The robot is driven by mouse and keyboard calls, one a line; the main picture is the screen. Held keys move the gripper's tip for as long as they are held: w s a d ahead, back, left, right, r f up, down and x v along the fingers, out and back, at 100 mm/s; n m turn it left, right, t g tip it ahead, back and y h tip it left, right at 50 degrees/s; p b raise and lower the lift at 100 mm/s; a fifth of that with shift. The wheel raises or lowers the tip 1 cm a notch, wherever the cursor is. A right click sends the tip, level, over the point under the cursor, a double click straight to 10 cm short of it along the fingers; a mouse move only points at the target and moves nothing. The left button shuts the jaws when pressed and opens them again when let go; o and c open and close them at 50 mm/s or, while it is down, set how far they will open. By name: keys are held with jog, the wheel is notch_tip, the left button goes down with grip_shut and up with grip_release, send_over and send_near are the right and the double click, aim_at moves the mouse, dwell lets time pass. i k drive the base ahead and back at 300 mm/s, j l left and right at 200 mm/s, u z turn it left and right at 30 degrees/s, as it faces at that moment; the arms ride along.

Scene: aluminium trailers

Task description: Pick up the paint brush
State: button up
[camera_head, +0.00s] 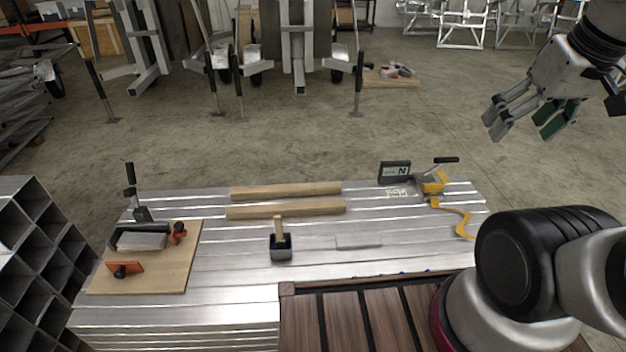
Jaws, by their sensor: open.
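The thing that looks most like the paint brush (279,231) stands near the middle of the metal bench, its pale wooden handle pointing up. Its lower end is in or joined to a small dark square block or cup (281,254); I cannot tell which, and no bristles show clearly. My gripper (525,122) is at the upper right, open and empty. It hangs in the air beyond the bench, well apart from the brush.
Two wooden strips (286,191) lie behind the brush. A wooden board (147,282) with a clamp and orange-handled tools lies at left. A display box (394,172) and yellow tools (453,214) are at right. Slatted dark wood (345,320) is in front. Bare metal surrounds the brush.

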aim_at(280, 241)
jog(key=k+j, duration=0.1)
jog(key=j, duration=0.35)
jog(key=k+j, duration=0.1)
jog(key=j, duration=0.35)
jog(key=k+j, duration=0.1)
jog(key=j, duration=0.35)
jog(key=k+l+u, duration=0.1)
jog(key=l+u, duration=0.3)
jog(key=k+l+u, duration=0.15)
jog(key=l+u, duration=0.2)
jog(key=k+l+u, duration=0.25)
jog(key=l+u, duration=0.15)
jog(key=l, duration=0.1)
